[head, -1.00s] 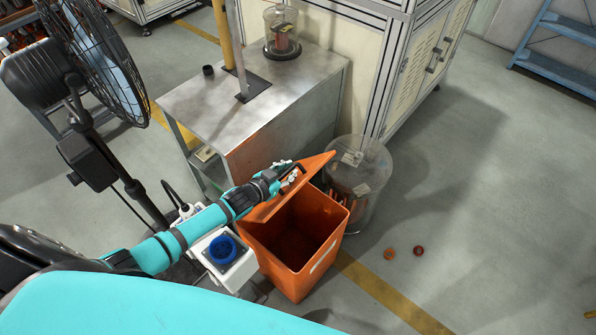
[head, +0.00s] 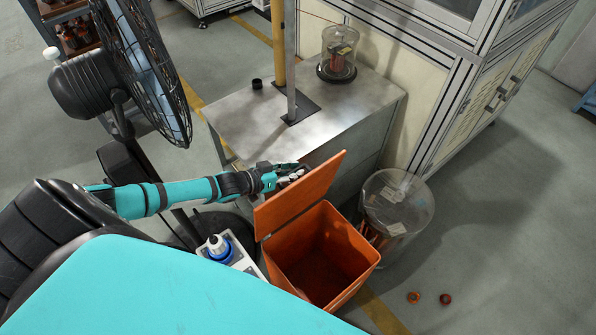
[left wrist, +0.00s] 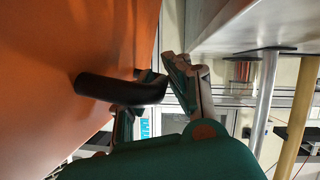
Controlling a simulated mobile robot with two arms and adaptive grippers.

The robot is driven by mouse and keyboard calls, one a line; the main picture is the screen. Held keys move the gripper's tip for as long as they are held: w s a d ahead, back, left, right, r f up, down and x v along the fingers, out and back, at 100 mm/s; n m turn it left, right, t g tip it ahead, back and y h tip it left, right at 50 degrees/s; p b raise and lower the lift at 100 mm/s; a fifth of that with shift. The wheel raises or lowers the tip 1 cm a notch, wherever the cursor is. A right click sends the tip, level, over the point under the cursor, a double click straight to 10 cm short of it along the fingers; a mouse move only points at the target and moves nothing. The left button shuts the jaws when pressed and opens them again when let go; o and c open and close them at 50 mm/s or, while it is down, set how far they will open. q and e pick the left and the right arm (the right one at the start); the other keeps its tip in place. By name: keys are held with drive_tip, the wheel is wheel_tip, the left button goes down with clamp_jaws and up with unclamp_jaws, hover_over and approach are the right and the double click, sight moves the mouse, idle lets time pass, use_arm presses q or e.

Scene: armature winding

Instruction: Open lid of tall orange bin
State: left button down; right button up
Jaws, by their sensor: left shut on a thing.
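The tall orange bin (head: 350,253) stands on the floor near the front, and its dark inside shows from above. Its orange lid (head: 305,192) is raised and tilted up on the side toward my left arm. My left gripper (head: 290,174) is behind the lid's upper part. In the left wrist view the lid (left wrist: 60,60) fills the left side, and its black handle (left wrist: 120,88) runs into my left gripper (left wrist: 155,88), which is shut on it. The fingertips are partly hidden behind the handle and gripper body. My right gripper is not in view.
A metal table (head: 240,115) stands behind the lid. A clear round container (head: 405,205) is right of the bin. A black fan (head: 150,70) stands at left, and a white box with a blue part (head: 222,250) is beside the bin. Floor at right is mostly free.

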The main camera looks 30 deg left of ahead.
use_arm(q)
drive_tip(key=a, duration=0.1)
drive_tip(key=w+a+b, duration=0.1)
drive_tip(key=a+b, duration=0.1)
drive_tip(key=a, duration=0.1)
drive_tip(key=shift+w, duration=0.25)
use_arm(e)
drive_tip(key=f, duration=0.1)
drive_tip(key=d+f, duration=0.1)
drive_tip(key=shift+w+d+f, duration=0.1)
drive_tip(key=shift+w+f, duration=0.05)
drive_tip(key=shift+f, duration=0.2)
use_arm(q)
drive_tip(key=c, duration=1.7)
unclamp_jaws()
drive_tip(key=o, duration=0.4)
drive_tip(key=shift+c, duration=0.2)
drive_tip(key=v, duration=1.2)
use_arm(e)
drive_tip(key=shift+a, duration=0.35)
